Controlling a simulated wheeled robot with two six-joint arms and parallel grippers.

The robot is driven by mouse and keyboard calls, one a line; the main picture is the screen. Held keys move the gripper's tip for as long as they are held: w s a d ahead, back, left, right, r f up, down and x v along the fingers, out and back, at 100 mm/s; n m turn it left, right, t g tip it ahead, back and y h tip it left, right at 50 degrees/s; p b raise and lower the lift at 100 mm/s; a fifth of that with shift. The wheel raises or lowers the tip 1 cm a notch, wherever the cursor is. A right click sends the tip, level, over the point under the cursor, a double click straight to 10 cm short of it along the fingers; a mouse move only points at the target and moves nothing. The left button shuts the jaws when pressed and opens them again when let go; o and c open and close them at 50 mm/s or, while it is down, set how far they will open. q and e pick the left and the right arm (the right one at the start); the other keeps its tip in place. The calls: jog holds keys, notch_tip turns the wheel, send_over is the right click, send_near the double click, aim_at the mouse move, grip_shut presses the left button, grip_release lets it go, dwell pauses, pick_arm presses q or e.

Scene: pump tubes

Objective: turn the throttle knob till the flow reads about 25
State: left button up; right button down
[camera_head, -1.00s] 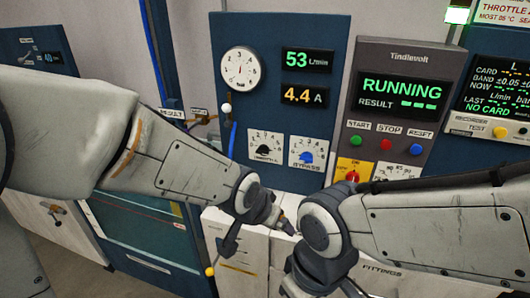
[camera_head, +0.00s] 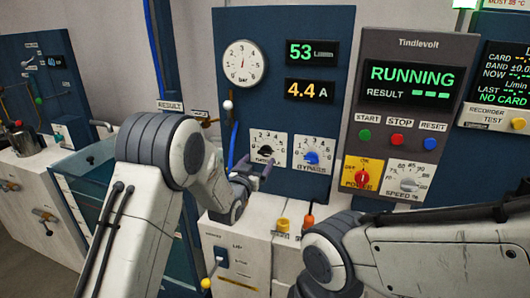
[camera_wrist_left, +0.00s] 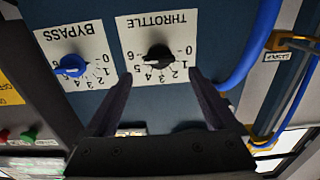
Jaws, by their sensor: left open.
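The throttle knob (camera_head: 265,151) is a black knob on a white numbered plate on the dark blue panel. In the left wrist view the throttle knob (camera_wrist_left: 158,56) shows upside down, its exact setting unclear. My left gripper (camera_head: 254,168) is just in front of the throttle plate. In the left wrist view my left gripper (camera_wrist_left: 161,77) is open, its fingertips on either side below the knob, with nothing between them. The flow display (camera_head: 312,52) reads 53 L/min in green. My right gripper is not visible.
The blue bypass knob (camera_head: 311,157) is close beside the throttle, to its right in the head view. A red power knob (camera_head: 362,177) and a speed dial (camera_head: 408,184) are further right. A blue hose (camera_wrist_left: 252,45) runs beside the throttle plate.

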aim_at(264, 153)
pick_arm(q)
jog(key=p+x, duration=0.1)
jog(key=x, duration=0.6)
jog(key=shift+w+d, duration=0.1)
jog(key=shift+w, duration=0.05)
jog(key=shift+f, duration=0.1)
jog(key=c, duration=1.4)
